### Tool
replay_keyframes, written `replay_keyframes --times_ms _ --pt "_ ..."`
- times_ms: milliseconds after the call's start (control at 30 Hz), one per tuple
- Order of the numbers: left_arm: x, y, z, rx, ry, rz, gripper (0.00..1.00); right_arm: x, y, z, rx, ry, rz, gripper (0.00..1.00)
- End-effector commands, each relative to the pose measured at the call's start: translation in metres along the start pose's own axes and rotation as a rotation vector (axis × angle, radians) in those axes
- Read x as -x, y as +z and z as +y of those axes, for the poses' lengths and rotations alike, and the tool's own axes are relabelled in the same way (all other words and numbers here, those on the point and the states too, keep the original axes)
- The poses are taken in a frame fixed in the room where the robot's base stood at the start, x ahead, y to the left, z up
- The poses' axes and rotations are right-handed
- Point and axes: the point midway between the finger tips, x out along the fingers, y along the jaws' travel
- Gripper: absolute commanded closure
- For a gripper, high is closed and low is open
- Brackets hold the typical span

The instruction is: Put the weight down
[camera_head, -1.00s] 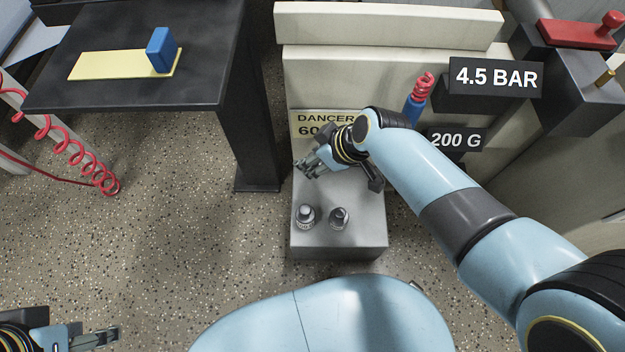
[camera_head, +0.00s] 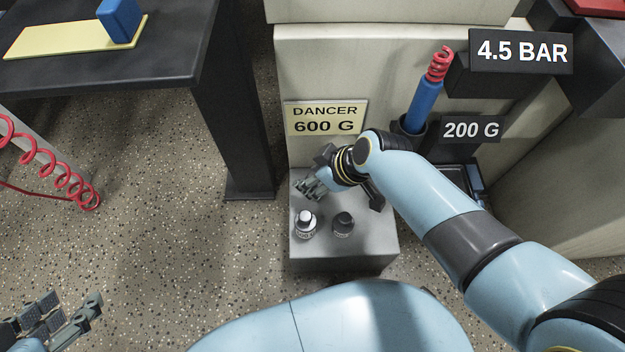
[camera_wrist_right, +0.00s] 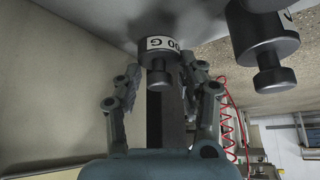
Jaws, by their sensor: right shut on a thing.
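My right gripper (camera_head: 308,188) is over the back part of the grey block (camera_head: 345,258). In the right wrist view its fingertips (camera_wrist_right: 160,76) are shut on the knob of a dark weight (camera_wrist_right: 158,48) with a white label ending in "00 G". The weight is very close to the grey surface; I cannot tell whether it touches. In the head view the gripper hides it. Two other weights stand on the block's front: a light-topped one (camera_head: 306,225) and a dark one (camera_head: 343,225). My left gripper (camera_head: 70,315) is open and empty at the bottom left.
A "DANCER 600 G" sign (camera_head: 324,119) is behind the block. A blue cylinder with a red coil (camera_head: 425,105) and a "200 G" sign (camera_head: 471,130) are to the right. A black table (camera_head: 130,75) stands at the left. Another weight (camera_wrist_right: 265,40) is beside the held one.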

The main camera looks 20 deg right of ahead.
Motion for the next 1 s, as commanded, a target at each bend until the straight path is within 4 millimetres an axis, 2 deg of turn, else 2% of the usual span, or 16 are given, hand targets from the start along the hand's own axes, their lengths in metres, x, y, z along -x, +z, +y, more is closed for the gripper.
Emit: replay_keyframes --times_ms 33,133,300,667,700,867,1000 --pt "-0.006 0.0091 0.001 -0.001 -0.001 0.026 0.6 -0.0067 0.0064 -0.0018 -0.001 -0.003 -0.003 1.0" --pt "-0.0096 0.0128 0.002 -0.003 -0.002 0.093 0.6 -0.011 0.0097 -0.0023 0.001 -0.003 -0.001 1.0" --pt "-0.01 0.0132 0.0028 -0.006 -0.003 0.156 0.6 -0.0132 0.0108 -0.0022 0.003 -0.003 0.001 1.0" --pt "-0.0102 0.0143 0.0032 -0.008 -0.004 0.178 0.6 -0.0156 0.0124 -0.0021 0.003 -0.003 0.001 1.0" --pt "-0.01 0.0138 0.0032 -0.008 -0.004 0.182 0.6 -0.0156 0.0127 -0.0023 0.003 -0.003 0.0 0.58" --pt "-0.0097 0.013 0.0032 -0.008 -0.004 0.182 0.6 -0.015 0.0122 -0.0021 0.004 -0.002 0.0 0.37" --pt "-0.0098 0.013 0.0032 -0.008 -0.004 0.182 0.6 -0.015 0.0123 -0.0021 0.004 -0.002 0.0 0.37"
